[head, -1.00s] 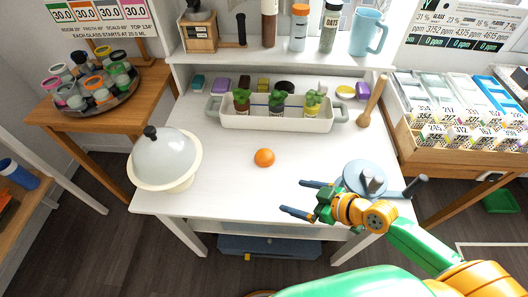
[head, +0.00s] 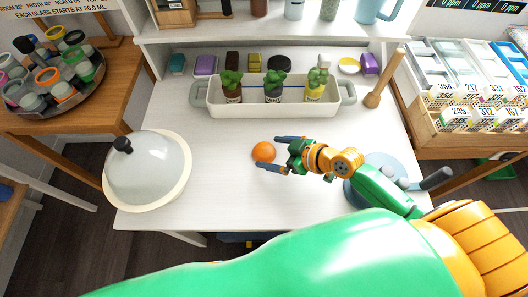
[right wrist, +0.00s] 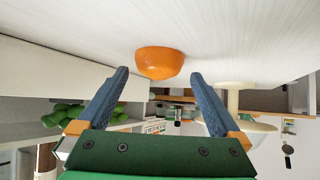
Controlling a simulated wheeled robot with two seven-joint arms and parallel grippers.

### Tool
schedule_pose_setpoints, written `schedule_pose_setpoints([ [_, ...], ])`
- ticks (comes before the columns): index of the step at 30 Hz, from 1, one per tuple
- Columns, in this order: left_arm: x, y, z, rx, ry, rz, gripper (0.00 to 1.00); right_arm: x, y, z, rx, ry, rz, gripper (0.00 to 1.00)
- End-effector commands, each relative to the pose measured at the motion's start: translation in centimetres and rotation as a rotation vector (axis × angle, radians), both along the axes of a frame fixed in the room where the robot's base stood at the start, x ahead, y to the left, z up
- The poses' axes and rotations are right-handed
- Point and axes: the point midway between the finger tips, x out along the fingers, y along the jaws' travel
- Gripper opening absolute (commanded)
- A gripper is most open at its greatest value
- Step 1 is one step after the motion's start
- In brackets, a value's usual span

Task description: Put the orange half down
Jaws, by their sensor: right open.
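The orange half (head: 264,152) rests on the white table (head: 215,195), near its middle. In the right wrist view the orange half (right wrist: 160,62) lies ahead of the fingertips, roughly centred between them. My right gripper (head: 272,154) is open, its two blue fingers pointing left at the orange half; in the right wrist view the gripper (right wrist: 160,80) has nothing held between its fingers. Whether a finger touches the orange half I cannot tell. My left gripper is not in view.
A white planter tray (head: 275,109) with several small plants stands behind the orange half. A domed pot (head: 150,172) is at the left and a grey-blue pan (head: 362,192) sits under my right arm. A wooden pestle (head: 384,80) stands at the right. The table between dome and orange is clear.

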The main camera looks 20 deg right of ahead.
Motion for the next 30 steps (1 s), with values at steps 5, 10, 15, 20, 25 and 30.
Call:
schedule_pose_setpoints([
  [5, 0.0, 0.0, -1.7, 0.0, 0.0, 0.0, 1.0, 1.3, 1.0, -1.5, 0.0, 0.0, -0.001, 1.0],
  [10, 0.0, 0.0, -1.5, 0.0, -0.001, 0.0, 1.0, 1.3, 1.0, -1.3, -0.002, 0.001, -0.001, 1.0],
  [15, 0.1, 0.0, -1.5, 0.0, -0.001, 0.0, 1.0, 1.3, 1.0, -1.3, -0.001, 0.0, -0.001, 0.57],
  [20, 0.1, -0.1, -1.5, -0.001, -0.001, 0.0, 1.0, 1.3, 1.0, -1.3, -0.001, 0.0, -0.001, 0.27],
  [25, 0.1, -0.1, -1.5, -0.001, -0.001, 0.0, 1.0, 1.3, 1.0, -1.2, -0.001, 0.0, -0.001, 0.27],
  [30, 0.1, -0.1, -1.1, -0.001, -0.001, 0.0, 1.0, 1.3, 1.0, 0.3, -0.002, -0.003, 0.002, 0.27],
])
